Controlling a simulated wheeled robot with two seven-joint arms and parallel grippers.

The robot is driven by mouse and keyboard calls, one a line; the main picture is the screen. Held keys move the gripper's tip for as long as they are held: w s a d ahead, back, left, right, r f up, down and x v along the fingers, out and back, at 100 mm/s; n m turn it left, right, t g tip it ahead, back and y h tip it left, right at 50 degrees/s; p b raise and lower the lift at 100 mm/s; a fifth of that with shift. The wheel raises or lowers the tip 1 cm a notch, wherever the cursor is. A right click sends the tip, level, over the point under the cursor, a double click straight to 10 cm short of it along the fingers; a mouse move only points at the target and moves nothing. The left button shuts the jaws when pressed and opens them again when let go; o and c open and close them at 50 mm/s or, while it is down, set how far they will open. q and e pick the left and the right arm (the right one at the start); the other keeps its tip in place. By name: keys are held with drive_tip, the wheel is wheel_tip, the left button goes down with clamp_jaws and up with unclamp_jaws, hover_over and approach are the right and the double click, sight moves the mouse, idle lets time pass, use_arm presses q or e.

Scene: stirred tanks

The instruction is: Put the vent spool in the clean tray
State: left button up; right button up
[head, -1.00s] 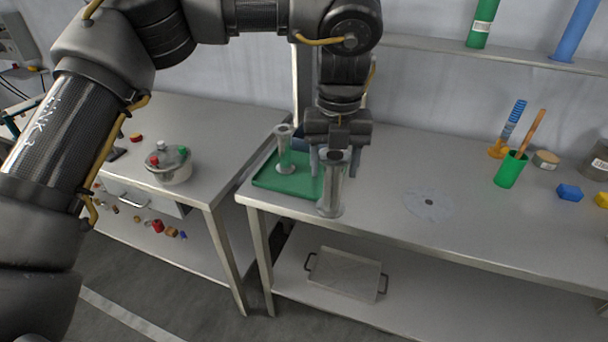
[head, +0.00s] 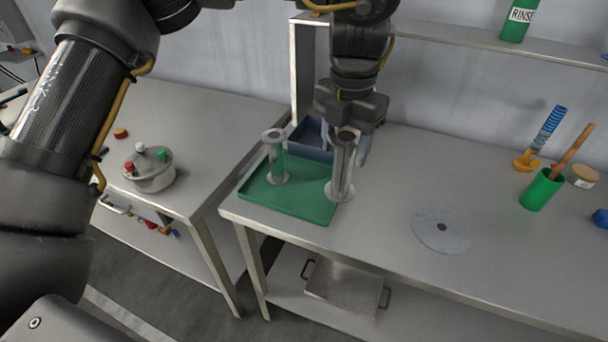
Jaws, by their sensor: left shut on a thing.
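A grey metal spool (head: 342,168) with a flange at each end is upright in my left gripper (head: 347,150), which is shut on it. I take it for the vent spool. Its lower flange overlaps the right edge of the green tray (head: 305,208) in the head view; I cannot tell whether it touches the tray. A second flanged spool (head: 276,158), greenish in its middle, stands upright in the tray's left part. No label shows whether the green tray is the clean one. My right gripper is not in view.
A blue bin (head: 309,137) stands behind the green tray. A flat grey disc (head: 440,231) lies to the right, with clear bench around it. A green cup (head: 540,190) stands further right. A pot with coloured knobs (head: 149,172) sits on the left table.

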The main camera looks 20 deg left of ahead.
use_arm(q)
drive_tip(key=shift+a, duration=0.2)
drive_tip(key=shift+w+a+f+p, duration=0.25)
drive_tip(key=shift+w+a+p, duration=0.15)
drive_tip(key=shift+w, duration=0.2)
drive_tip(key=shift+w+a+f+p, duration=0.25)
drive_tip(key=shift+w+a+p, duration=0.1)
drive_tip(key=shift+w, duration=0.2)
drive_tip(key=w+a+f+p, duration=0.5)
drive_tip(key=w+f, duration=0.3)
drive_tip(key=f, duration=0.3)
drive_tip(key=shift+w+a+f, duration=0.3)
drive_tip(key=shift+a+f, duration=0.1)
drive_tip(key=shift+a, duration=0.05)
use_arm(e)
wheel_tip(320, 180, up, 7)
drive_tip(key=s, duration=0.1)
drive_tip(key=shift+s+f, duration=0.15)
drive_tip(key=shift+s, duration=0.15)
use_arm(q)
drive_tip(key=o, duration=1.2)
drive_tip(key=shift+f, duration=0.15)
